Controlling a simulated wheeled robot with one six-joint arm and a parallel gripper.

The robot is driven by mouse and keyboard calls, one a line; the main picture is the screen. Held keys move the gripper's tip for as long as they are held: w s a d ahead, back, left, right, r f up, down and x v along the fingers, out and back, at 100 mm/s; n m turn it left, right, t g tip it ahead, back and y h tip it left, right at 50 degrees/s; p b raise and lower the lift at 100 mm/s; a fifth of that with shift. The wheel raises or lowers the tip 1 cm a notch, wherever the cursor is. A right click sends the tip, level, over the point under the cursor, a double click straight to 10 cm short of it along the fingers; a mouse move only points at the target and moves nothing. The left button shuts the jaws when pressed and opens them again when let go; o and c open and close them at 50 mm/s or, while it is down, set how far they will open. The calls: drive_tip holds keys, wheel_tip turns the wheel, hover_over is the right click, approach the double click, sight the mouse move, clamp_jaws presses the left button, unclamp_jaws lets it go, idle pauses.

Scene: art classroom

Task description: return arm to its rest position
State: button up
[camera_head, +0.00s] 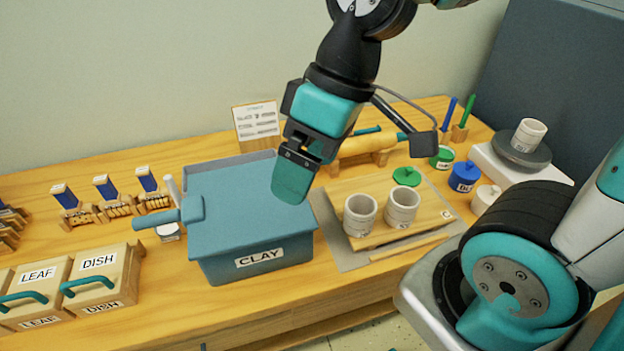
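My gripper (293,183) hangs from the arm in the upper middle, pointing down. In the picture it overlaps the right end of the blue bin labelled CLAY (215,259). Its teal fingers are seen side-on as one shape, so I cannot tell whether they are open or shut. No held thing shows at them. I cannot tell whether the fingertips touch the bin's top or hover over it. The bin's top looks covered, and a blue handle sticks out to its left.
A wooden board (430,215) with two pale cups stands right of the bin. LEAF and DISH boxes (97,282) are at front left. Stamps (108,188) stand behind them. A rolling pin (368,143) on a rack, small jars (464,177) and a wheel with a cup (520,152) are at right.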

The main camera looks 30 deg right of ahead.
drive_tip(key=s, duration=0.1)
drive_tip(key=s+a, duration=0.2)
drive_tip(key=s, duration=0.1)
drive_tip(key=shift+r, duration=0.3)
